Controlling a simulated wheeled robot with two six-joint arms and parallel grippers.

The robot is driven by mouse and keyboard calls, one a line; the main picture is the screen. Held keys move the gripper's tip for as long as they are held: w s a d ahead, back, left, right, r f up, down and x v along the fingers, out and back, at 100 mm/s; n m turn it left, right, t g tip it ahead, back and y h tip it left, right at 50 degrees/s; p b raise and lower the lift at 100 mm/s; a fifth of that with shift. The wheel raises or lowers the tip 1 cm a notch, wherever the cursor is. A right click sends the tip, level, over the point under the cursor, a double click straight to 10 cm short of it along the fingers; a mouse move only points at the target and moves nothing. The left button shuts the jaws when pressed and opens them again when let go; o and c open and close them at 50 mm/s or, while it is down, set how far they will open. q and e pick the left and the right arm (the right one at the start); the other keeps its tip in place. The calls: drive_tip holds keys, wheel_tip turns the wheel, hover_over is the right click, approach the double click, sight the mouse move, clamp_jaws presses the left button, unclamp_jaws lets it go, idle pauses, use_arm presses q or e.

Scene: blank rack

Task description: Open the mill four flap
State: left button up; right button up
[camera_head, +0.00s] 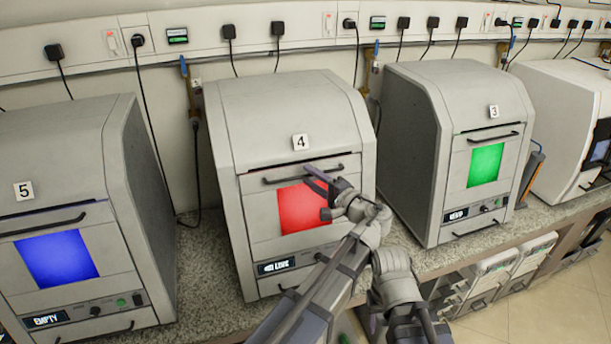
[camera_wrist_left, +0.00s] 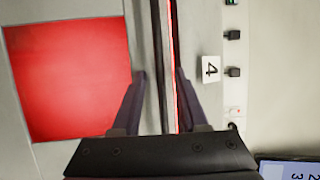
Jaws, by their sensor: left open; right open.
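Mill four (camera_head: 285,110) is the grey machine with the "4" label and a red window (camera_head: 303,207) in its front flap (camera_head: 262,212). A dark bar handle (camera_head: 285,178) runs along the flap's top. My left gripper (camera_head: 316,190) is in front of the flap, covering part of the handle and window. In the left wrist view my left gripper (camera_wrist_left: 161,73) is open, its fingers on either side of the dark bar and red line; contact cannot be told. My right gripper is not in view.
Mill five (camera_head: 60,160) with a blue window stands left, and mill three (camera_head: 450,130) with a green window stands right. Both flaps look shut. The speckled counter (camera_head: 200,265) shows between machines. Cables hang from the wall sockets behind.

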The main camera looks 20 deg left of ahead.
use_arm(q)
drive_tip(key=shift+s+d, duration=0.1)
drive_tip(key=shift+d, duration=0.05)
drive_tip(key=shift+c, duration=0.5)
drive_tip(key=c, duration=0.3)
clamp_jaws()
idle(0.4)
